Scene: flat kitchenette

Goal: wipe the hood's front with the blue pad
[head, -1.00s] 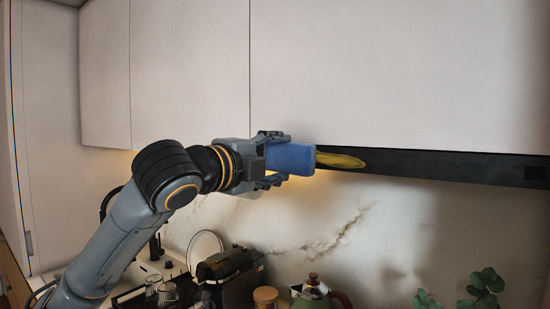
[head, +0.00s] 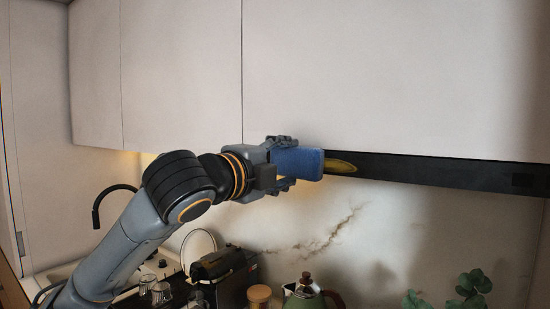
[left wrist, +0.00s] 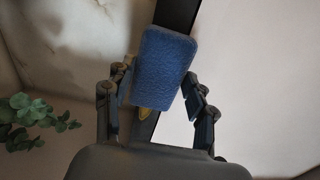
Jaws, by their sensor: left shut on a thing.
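My left gripper (head: 286,163) is shut on the blue pad (head: 304,164) and holds it at the hood's front (head: 440,173), a dark strip under the white cabinets. A yellow smear (head: 340,166) shows on the strip just right of the pad; any part behind the pad is hidden. In the left wrist view the pad (left wrist: 164,68) sits between the two fingers (left wrist: 158,95), over the dark strip (left wrist: 178,14), with a bit of the yellow smear (left wrist: 144,112) below it. I cannot tell whether the pad touches the strip. My right gripper is not in view.
White cabinets (head: 390,75) rise above the strip. Below are a green kettle (head: 308,296), a jar with a wooden lid (head: 259,294), a dark toaster-like appliance (head: 222,272), glasses (head: 160,291), a black tap (head: 112,192) and a leafy plant (head: 468,289). The wall ahead is clear.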

